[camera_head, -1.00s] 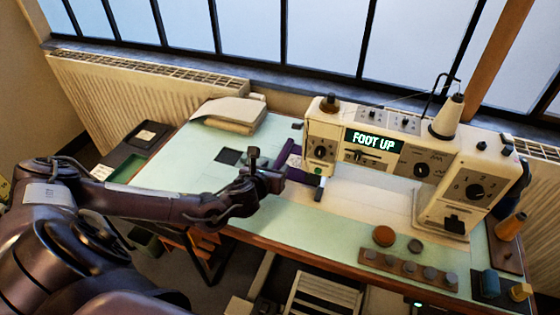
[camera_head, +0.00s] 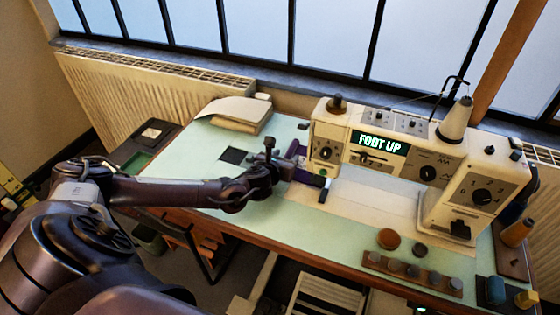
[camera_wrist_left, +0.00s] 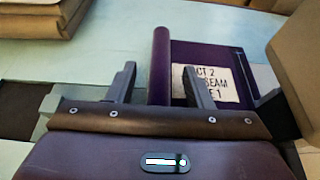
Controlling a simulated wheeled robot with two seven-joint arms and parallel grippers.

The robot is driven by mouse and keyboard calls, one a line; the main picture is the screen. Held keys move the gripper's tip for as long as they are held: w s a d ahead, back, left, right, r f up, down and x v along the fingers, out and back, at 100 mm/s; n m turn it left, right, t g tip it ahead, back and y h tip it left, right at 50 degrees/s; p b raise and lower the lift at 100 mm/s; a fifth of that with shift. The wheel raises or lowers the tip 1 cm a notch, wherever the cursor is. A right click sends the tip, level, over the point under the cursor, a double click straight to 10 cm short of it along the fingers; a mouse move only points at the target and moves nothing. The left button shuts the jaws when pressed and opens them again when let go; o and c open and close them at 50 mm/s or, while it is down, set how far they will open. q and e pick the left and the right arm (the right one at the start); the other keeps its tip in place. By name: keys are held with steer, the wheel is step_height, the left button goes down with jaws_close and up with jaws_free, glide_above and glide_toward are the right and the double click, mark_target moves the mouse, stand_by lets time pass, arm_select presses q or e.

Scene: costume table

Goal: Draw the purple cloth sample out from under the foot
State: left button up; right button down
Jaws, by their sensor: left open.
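The purple cloth sample (camera_head: 308,178) lies at the left end of the sewing machine (camera_head: 372,150), whose display reads FOOT UP. In the left wrist view the cloth (camera_wrist_left: 182,53) is a flat purple piece with a white printed label (camera_wrist_left: 217,85) and a raised, rolled edge (camera_wrist_left: 160,60) on its left. My left gripper (camera_head: 284,166) is at the cloth's left side. In the left wrist view its fingers (camera_wrist_left: 160,78) are open, with the rolled edge showing between them. I cannot tell whether they touch it. The presser foot is not clearly visible. My right gripper is out of view.
Folded cream fabric (camera_head: 236,113) lies at the table's back left, near a dark square (camera_head: 235,155). Round pieces (camera_head: 389,239) and a wooden strip of knobs (camera_head: 412,273) sit at the front right. The pale green table (camera_head: 275,220) is clear in front of my left gripper.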

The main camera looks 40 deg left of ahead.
arm_select(q)
steer(key=shift+w+a+f, duration=0.1)
steer(key=shift+w+f, duration=0.15)
steer(key=shift+w, duration=0.35)
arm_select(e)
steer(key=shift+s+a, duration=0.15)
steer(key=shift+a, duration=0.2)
